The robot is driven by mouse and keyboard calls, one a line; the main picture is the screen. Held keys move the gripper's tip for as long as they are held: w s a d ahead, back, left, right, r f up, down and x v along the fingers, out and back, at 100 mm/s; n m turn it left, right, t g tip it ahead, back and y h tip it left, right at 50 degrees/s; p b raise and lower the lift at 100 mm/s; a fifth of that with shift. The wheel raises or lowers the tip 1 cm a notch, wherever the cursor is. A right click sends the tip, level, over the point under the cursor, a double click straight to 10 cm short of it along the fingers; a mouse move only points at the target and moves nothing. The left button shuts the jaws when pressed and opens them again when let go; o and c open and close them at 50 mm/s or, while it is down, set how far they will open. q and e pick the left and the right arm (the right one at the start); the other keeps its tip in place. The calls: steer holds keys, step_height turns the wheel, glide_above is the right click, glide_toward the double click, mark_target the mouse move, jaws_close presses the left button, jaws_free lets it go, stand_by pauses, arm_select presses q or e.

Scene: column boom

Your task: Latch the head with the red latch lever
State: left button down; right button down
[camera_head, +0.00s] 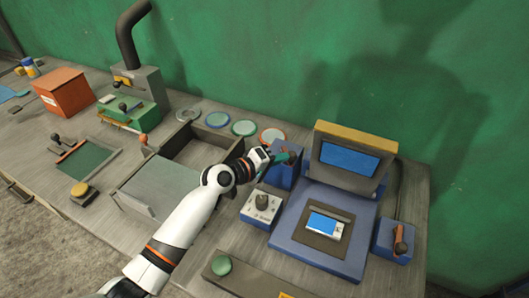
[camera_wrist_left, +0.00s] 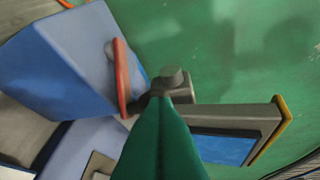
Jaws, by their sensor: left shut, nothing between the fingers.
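The red latch lever (camera_wrist_left: 121,78) stands on the side of a blue box (camera_wrist_left: 65,60) in the left wrist view. The head (camera_head: 348,158) is a tilted grey panel with a blue screen and a yellow top edge; its edge also shows in the wrist view (camera_wrist_left: 235,118). A grey round peg (camera_wrist_left: 173,76) sits at the head's near corner. My left gripper (camera_head: 289,157) has green fingers, shut and empty, in front of the blue box (camera_head: 282,176). In the wrist view its fingertips (camera_wrist_left: 162,99) overlap the peg, close beside the lever; contact cannot be told. My right gripper is out of view.
The blue base (camera_head: 300,240) holds a small device (camera_head: 325,226). A grey knob box (camera_head: 262,209) stands left of it, and another blue box with an orange-red lever (camera_head: 401,240) stands right. An open bin (camera_head: 165,185) lies under my left arm.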

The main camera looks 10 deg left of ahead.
arm_select(q)
steer(key=d, duration=0.3)
steer(key=shift+w+f, duration=0.1)
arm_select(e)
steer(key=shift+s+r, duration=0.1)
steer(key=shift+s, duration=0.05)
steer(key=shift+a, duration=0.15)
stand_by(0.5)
